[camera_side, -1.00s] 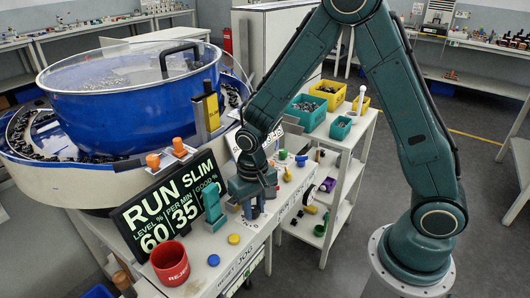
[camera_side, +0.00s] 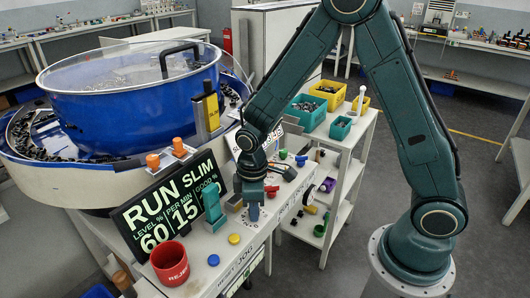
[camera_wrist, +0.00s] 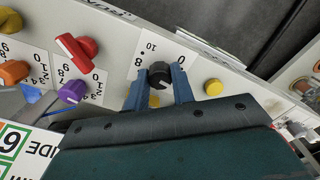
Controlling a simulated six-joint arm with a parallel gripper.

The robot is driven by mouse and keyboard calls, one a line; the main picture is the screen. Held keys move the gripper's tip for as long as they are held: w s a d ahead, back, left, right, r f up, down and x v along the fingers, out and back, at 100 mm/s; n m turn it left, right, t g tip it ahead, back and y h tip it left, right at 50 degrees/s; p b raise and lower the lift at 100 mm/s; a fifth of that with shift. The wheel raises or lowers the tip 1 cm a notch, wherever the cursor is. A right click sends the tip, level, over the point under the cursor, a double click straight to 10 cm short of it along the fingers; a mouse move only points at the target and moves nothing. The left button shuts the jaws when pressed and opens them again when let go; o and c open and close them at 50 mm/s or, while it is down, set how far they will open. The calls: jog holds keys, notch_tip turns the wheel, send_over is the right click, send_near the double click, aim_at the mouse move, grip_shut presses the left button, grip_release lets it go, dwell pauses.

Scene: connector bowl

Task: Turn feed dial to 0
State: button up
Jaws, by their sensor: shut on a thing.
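In the wrist view a round black dial (camera_wrist: 160,76) with a pale pointer mark sits on a white panel. The numerals 8, 10 and 0 show beside it; I cannot read a name label. My gripper (camera_wrist: 158,86) has its two blue fingers shut on this dial, one on each side. In the side view my gripper (camera_side: 254,213) reaches down onto the panel top and hides the dial. The black display (camera_side: 172,208) reads RUN, SLIM, level 60 and per min 15.
A red knob (camera_wrist: 76,48), a purple knob (camera_wrist: 72,92) and an orange knob (camera_wrist: 14,72) stand left of the dial. A yellow button (camera_wrist: 214,87) is to its right. A red REJECT mug (camera_side: 170,263) and the blue bowl (camera_side: 130,100) stand left in the side view.

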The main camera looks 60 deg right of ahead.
jog(key=n, duration=0.5)
jog(key=shift+n, duration=0.3)
jog(key=n, duration=0.5)
dwell(0.4)
jog(key=o, duration=1)
notch_tip(320, 180, up, 14)
jog(key=shift+f, duration=0.1)
